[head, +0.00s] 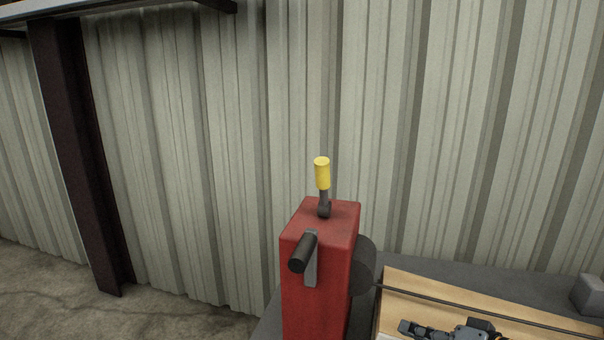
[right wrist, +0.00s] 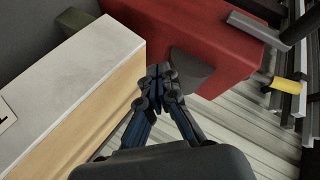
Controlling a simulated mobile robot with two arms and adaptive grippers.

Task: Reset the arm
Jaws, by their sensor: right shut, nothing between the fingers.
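A red box-shaped post (head: 316,270) stands at the lower middle of the head view. An upright lever with a yellow grip (head: 321,173) rises from its top. A crank with a black handle (head: 302,253) is on its front face. My right gripper (head: 404,328) is at the bottom edge, right of the post, over a wooden surface. In the right wrist view its fingers (right wrist: 160,76) are shut and empty, in front of the dark hub (right wrist: 188,72) on the red post (right wrist: 190,28). The yellow grip (right wrist: 287,88) shows at the right there. My left gripper is not in view.
A light wooden box or board (head: 410,284) lies right of the post, with a dark rod (head: 480,305) across it. A grey block (head: 589,295) is at the far right. A corrugated wall (head: 420,130) stands behind. A dark steel column (head: 75,160) is at left, beside bare floor.

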